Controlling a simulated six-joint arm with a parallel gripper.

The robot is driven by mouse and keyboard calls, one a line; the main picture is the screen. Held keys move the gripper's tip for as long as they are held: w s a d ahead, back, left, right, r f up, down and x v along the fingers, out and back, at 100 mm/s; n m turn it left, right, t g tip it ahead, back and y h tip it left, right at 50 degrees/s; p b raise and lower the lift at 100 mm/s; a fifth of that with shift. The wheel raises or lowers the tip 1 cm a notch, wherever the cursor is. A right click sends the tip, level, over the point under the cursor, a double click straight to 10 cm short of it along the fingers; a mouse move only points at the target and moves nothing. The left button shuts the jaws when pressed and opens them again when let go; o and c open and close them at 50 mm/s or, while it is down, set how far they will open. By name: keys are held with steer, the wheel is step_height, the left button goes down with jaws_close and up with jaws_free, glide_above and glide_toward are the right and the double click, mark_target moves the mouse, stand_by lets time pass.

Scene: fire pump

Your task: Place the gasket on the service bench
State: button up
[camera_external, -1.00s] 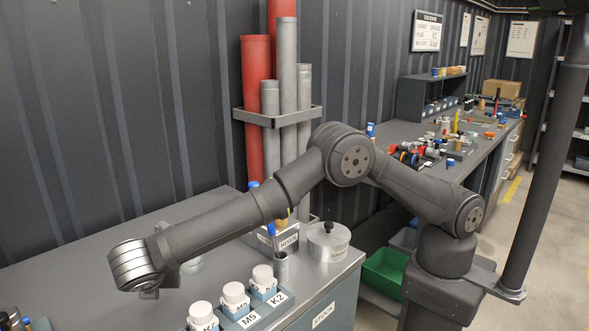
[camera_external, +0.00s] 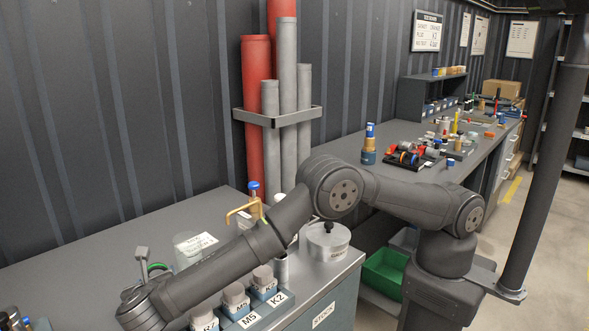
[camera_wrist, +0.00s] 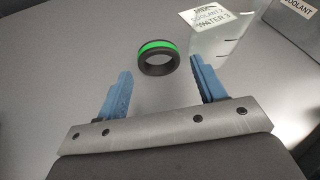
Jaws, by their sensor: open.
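The gasket, a black ring with a green band (camera_wrist: 158,58), sits on the grey bench top in the wrist view. In the external view a green and dark edge of it (camera_external: 157,267) shows at the left of the near bench, partly hidden by my arm. My gripper (camera_wrist: 161,67) is open, its two blue fingers spread, with the gasket just beyond the fingertips and between their lines. A near bench (camera_external: 75,262) and a far bench (camera_external: 345,150) are in view; I cannot read which is the service bench.
A clear labelled container (camera_wrist: 215,28) stands right of the gasket; it also shows in the external view (camera_external: 190,250). The far bench holds several tools and has some clear top.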

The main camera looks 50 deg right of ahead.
mark_target(156, 273)
steer(key=shift+x, duration=3.2)
steer(key=shift+w+a, duration=0.1)
steer(key=shift+a, duration=0.05)
steer(key=c, duration=0.8)
steer(key=shift+r, duration=0.1)
